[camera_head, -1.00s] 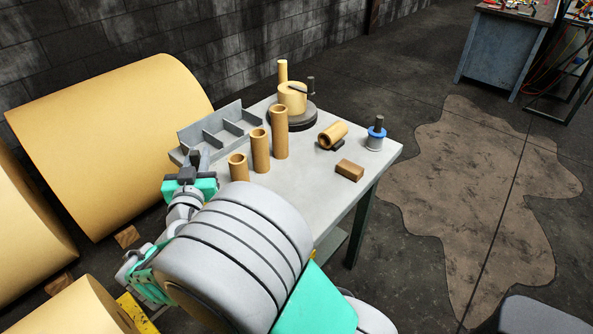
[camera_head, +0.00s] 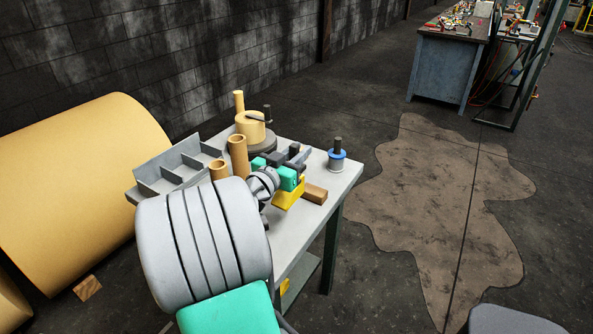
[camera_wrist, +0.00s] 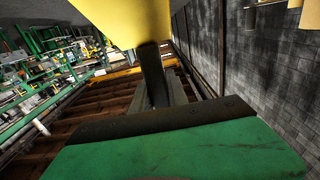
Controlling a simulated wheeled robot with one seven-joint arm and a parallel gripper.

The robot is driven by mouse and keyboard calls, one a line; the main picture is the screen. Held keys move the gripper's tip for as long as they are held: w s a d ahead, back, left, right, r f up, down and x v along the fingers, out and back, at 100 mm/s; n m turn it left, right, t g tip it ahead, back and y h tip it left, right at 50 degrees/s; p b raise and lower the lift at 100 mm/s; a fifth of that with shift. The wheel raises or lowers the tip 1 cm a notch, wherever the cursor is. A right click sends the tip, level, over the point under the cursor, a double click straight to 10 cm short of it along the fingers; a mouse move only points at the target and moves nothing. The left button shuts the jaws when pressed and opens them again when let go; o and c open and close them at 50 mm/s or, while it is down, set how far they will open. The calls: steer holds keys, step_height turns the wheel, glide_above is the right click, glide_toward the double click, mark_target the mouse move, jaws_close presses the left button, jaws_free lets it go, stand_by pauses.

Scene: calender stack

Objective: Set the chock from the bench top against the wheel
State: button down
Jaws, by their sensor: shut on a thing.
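My gripper (camera_head: 297,154), teal with dark fingers, is over the right part of the bench top (camera_head: 322,222), pointing away from me. It is shut on a narrow grey piece, which I take for the chock (camera_head: 304,156); in the wrist view it looks like a tapered grey piece (camera_wrist: 175,88) beyond a dark finger. A yellow piece (camera_head: 290,193) shows on the gripper's lower side; I cannot tell whether it belongs to the gripper. My gripper covers the place where a short brown tube lay on its side. I cannot make out a wheel for certain.
Upright tubes (camera_head: 238,157), a cylinder on a dark disc (camera_head: 250,130) and a grey divided tray (camera_head: 165,180) stand left. A big beige roll (camera_head: 80,190) lies beyond the bench's left side.

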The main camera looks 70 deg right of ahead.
steer(key=w+d+f, duration=0.2)
steer(key=d+f, duration=0.3)
steer(key=f, duration=0.4)
steer(key=shift+w, duration=0.2)
steer(key=shift+f, duration=0.1)
steer(key=shift+f, duration=0.15)
steer(key=c, duration=1.3)
jaws_free()
